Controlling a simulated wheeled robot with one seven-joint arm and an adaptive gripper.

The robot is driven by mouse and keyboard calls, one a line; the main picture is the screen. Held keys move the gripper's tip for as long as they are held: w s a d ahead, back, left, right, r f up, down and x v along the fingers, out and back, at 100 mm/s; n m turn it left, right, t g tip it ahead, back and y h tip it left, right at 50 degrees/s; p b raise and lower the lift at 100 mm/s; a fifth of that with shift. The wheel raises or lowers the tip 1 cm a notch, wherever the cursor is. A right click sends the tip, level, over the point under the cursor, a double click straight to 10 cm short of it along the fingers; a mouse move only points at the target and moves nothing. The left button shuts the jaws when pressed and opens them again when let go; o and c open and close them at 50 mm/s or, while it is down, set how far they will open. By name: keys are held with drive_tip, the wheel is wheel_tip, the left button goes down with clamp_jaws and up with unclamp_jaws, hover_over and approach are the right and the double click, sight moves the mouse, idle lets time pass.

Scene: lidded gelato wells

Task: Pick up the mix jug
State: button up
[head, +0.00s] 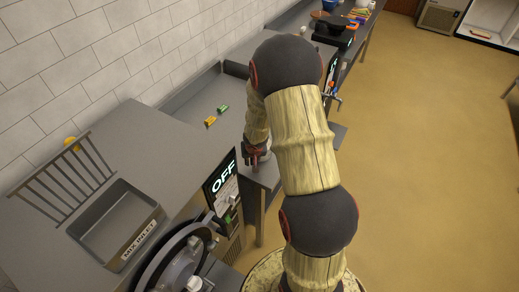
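My gripper (256,154) is partly in view in the middle of the head view, low beside the edge of the grey counter. My own arm covers much of it. A small pale rounded thing (266,156) shows right at its fingers; it may be the mix jug, but too little of it is visible to be sure. I cannot tell whether the fingers are apart or closed on it. No other thing that is clearly a jug shows.
A grey machine with a sunken basin labelled MIX INLET (118,225), a wire rack (62,182) and an OFF display (223,178) stands at left. Green (223,108) and orange (210,120) blocks lie behind. A black appliance (334,30) stands farther back. The floor at right is clear.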

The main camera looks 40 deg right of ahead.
clamp_jaws()
drive_tip(key=shift+r, duration=0.1)
idle(0.5)
drive_tip(key=shift+r+p, duration=0.45)
drive_tip(key=shift+r, duration=0.05)
wheel_tip(320, 180, up, 2)
drive_tip(key=shift+r+p, duration=0.1)
drive_tip(key=shift+p, duration=0.7)
drive_tip(key=s+a+r+p, duration=0.1)
drive_tip(key=s+a+r, duration=0.1)
drive_tip(key=s+r, duration=0.3)
drive_tip(key=s+a+r+p, duration=0.1)
drive_tip(key=s+a+r, duration=0.2)
drive_tip(key=s, duration=0.4)
drive_tip(key=shift+p+v, duration=0.4)
drive_tip(key=shift+v, duration=0.6)
